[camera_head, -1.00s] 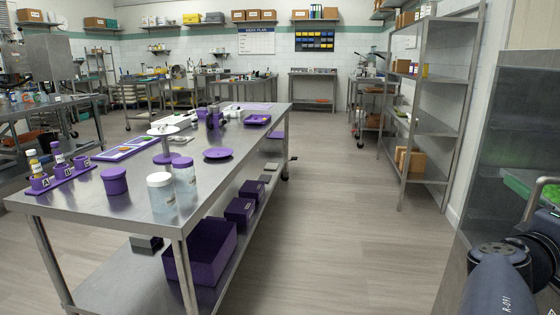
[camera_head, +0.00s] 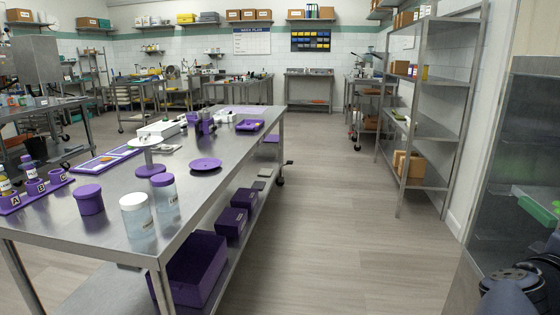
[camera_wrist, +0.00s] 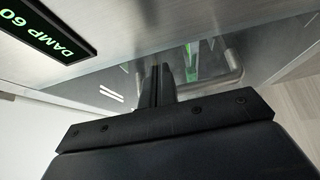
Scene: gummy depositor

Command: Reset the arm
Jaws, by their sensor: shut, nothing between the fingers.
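In the wrist view my gripper (camera_wrist: 160,82) shows its two dark fingers close together, shut and empty. Beyond the fingers is a reflective steel and glass surface, with a black display panel (camera_wrist: 45,32) reading "DAMP 60" in green at the upper left. I cannot tell whether the fingertips touch that surface. In the head view part of my dark arm (camera_head: 510,292) shows at the lower right corner; the gripper is not visible there.
A steel table (camera_head: 130,207) with purple tubs, jars and a tray stands at left. A glass-fronted cabinet (camera_head: 515,170) is close at right. A steel shelf rack (camera_head: 425,125) stands behind it. The floor (camera_head: 325,230) between table and rack is clear.

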